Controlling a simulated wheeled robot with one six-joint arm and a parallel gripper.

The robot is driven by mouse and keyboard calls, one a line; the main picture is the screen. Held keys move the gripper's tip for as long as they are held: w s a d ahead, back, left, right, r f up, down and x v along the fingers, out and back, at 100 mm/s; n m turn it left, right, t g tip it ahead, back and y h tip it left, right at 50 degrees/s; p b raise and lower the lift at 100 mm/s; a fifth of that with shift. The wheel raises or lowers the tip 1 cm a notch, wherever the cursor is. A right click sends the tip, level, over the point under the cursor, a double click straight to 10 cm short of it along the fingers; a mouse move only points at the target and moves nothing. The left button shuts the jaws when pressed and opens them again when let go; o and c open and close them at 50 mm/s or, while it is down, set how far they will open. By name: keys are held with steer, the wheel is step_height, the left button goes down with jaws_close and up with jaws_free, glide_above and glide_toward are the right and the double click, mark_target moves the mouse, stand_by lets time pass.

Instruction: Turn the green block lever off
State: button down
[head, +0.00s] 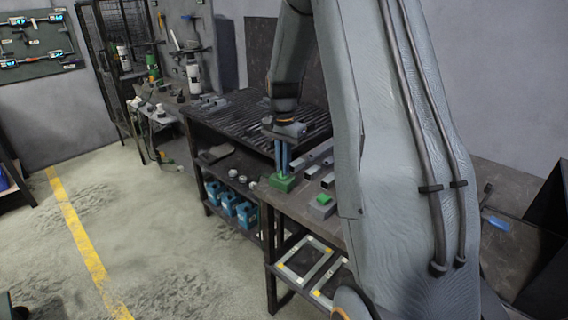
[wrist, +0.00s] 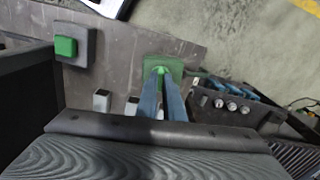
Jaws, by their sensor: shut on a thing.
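The green block (head: 281,183) sits near the front corner of the workbench; in the wrist view its green base (wrist: 175,65) shows around my fingertips. My gripper (head: 284,170) points straight down over it from above. Its two long blue-grey fingers come together in the wrist view (wrist: 161,73), closed on the small bright green lever at the middle of the block. The fingers hide most of the lever, so its angle cannot be told.
A grey box with a green button (head: 323,199) stands close by on the bench. Galvanized square tubes (head: 320,152) lie behind the block. Blue containers (head: 246,213) sit on a lower shelf. The floor left of the bench is clear.

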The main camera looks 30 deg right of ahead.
steer(key=shift+n, duration=0.3)
steer(key=c, duration=1.9)
jaws_free()
steer(key=shift+o, duration=0.2)
steer(key=shift+r, duration=0.1)
step_height(320, 180, up, 8)
steer(key=shift+f+b, duration=0.15)
steer(key=shift+b, duration=0.7)
